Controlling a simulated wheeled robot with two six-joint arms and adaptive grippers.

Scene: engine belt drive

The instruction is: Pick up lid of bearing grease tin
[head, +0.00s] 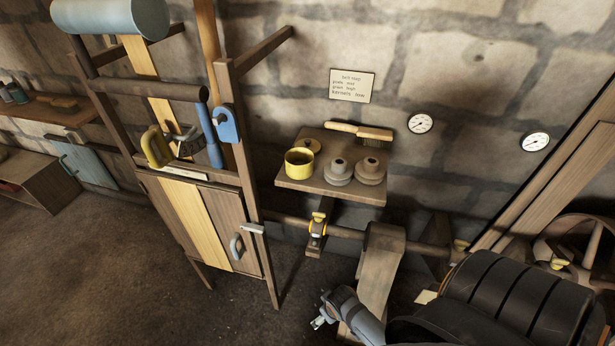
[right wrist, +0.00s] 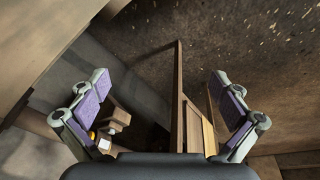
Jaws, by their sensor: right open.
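A yellow tin (head: 299,162), open at the top, stands at the left of a small wooden wall shelf (head: 330,195). A small yellow lid with a knob (head: 312,145) lies just behind it on the shelf, partly hidden by the tin. My right gripper (head: 320,311) is low at the bottom of the head view, below and apart from the shelf. In the right wrist view its two purple-padded fingers (right wrist: 166,108) are wide apart with nothing held between them. My left gripper is not in view.
Two grey-brown knobbed pots (head: 338,171) (head: 370,170) stand right of the tin, and a brush (head: 360,131) lies behind. A wooden frame with a cabinet (head: 205,220) rises left of the shelf. A shaft, wooden post (head: 380,265) and dark drum (head: 525,300) lie below and right.

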